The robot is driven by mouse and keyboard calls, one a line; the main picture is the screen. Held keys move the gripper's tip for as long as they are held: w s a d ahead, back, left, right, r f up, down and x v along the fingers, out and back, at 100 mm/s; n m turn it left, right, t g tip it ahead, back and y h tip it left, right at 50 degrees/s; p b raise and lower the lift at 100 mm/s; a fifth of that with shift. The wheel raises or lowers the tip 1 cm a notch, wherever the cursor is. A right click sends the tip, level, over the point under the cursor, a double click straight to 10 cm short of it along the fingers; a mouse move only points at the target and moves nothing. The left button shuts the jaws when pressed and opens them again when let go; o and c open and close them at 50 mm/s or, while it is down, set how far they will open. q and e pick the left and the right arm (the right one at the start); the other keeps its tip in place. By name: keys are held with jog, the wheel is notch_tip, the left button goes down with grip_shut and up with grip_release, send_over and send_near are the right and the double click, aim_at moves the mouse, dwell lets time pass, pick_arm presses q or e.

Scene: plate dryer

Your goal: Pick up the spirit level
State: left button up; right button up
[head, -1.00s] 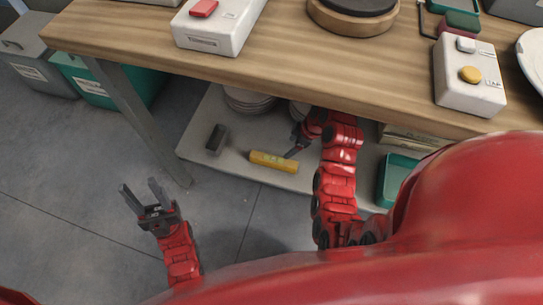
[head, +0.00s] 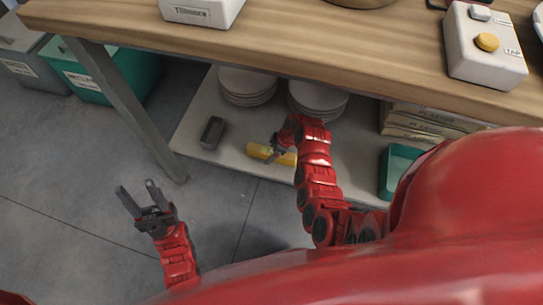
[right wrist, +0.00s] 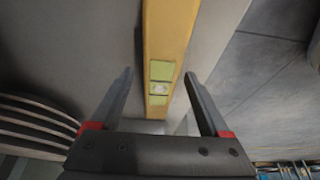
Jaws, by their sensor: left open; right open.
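The spirit level is a yellow bar (head: 259,152) lying on the grey lower shelf under the table; my right gripper covers part of it in the head view. In the right wrist view the yellow spirit level (right wrist: 165,50), with a green vial window, runs between the two fingers. My right gripper (head: 275,150) is open, with its fingers on either side of the bar; in the right wrist view the gripper (right wrist: 158,85) shows a gap on each side. I cannot tell how far above the shelf the fingertips are. My left gripper (head: 137,199) is open and empty over the floor.
A dark block (head: 212,133) lies left of the level on the lower shelf (head: 195,100). Plate stacks (head: 247,86) and (head: 318,99) stand behind it. A green tray (head: 398,170) is to the right. The wooden tabletop (head: 300,40) overhangs the shelf, and a table leg (head: 130,115) stands at left.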

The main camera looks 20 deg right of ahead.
grip_shut()
dwell(0.4)
